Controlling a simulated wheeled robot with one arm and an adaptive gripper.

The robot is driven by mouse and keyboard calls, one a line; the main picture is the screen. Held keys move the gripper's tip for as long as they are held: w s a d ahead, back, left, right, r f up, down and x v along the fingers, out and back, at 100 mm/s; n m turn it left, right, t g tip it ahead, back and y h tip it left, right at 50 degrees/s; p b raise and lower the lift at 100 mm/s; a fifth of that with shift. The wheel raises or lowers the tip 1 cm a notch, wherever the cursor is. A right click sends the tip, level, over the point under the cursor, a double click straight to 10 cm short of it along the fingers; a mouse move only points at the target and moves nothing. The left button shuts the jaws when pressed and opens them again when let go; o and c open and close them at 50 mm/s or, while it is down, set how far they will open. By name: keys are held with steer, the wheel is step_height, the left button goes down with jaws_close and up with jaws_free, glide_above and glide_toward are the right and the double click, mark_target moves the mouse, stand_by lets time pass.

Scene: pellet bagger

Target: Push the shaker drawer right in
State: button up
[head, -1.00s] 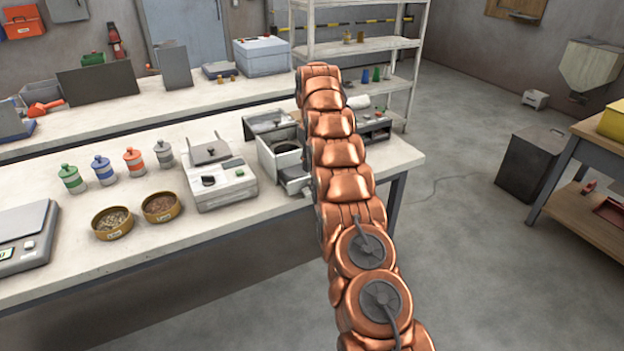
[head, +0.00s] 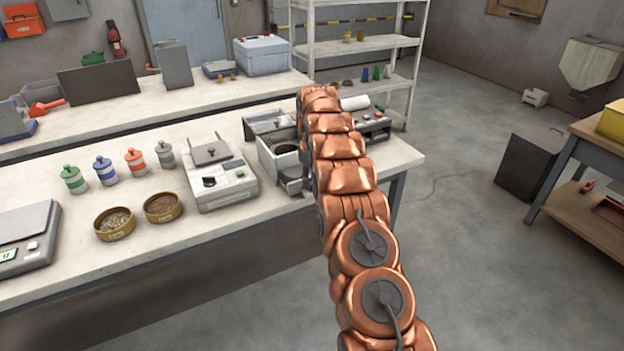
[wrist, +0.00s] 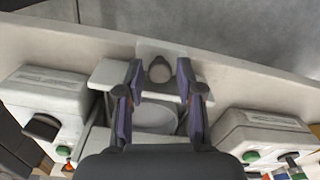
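The shaker (head: 270,150) is a pale box with a round opening on the white bench, its lid (head: 268,122) raised behind it. In the wrist view its drawer (wrist: 112,76) is a pale slab at the front with a round dark grey knob (wrist: 159,70); a round pan (wrist: 155,117) shows behind it. My gripper (wrist: 160,64) is open, its two purple fingers apart on either side of the knob. I cannot tell whether they touch anything. In the head view my copper arm hides the shaker's right side and most of the drawer.
A white machine (head: 222,180) stands close left of the shaker, and another device (head: 372,128) stands to its right. Two sample bowls (head: 163,207), several coloured bottles (head: 103,170) and a scale (head: 25,238) stand farther left. The bench's front edge is close to the drawer.

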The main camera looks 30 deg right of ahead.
jaws_close()
stand_by(0.3)
stand_by(0.3)
